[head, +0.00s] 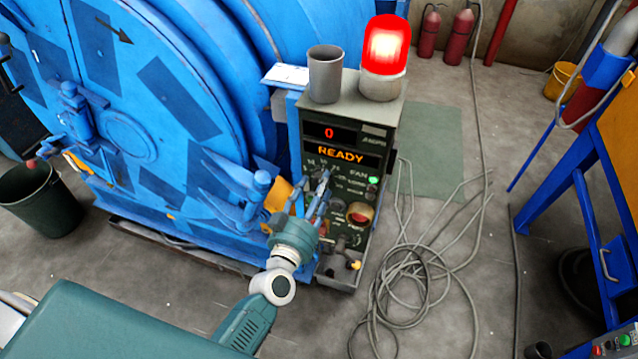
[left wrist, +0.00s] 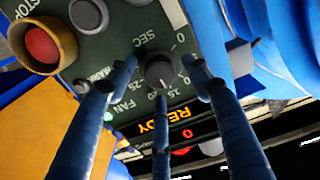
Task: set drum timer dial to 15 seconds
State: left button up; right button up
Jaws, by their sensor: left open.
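The timer dial (left wrist: 160,70) is a dark round knob on the control panel (head: 359,187), ringed by white numbers, with "SEC" printed nearby. A pale mark on it points down in the left wrist view, toward the numbers near 15 and 20; I cannot tell which exactly. My left gripper (head: 312,187) is at the panel, its fingers open and spread around the dial. In the left wrist view the fingers (left wrist: 160,78) stand left, right and below the knob; contact is unclear. In the head view the fingers largely hide the dial. My right gripper is not in view.
The display (head: 341,133) reads 0 with READY below. A red stop button (left wrist: 42,45) in a yellow collar is close to the fingers. A lit red beacon (head: 386,45) and grey cup (head: 325,75) stand on top. Cables (head: 415,275) lie on the floor at right.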

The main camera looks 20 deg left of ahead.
pick_arm(q)
jog(key=s, duration=1)
jog(key=shift+s+a, duration=0.2)
jog(key=shift+s, duration=0.1)
jog(key=w+n+b, duration=0.3)
jog(key=w+n, duration=0.1)
jog(key=w, duration=0.8)
jog(key=shift+d+n, duration=0.2)
jog(key=shift+n, duration=0.1)
jog(key=shift+f, duration=0.1)
jog(key=c, duration=1.1)
jog(key=shift+p, duration=0.35)
jog(key=shift+c, duration=0.3)
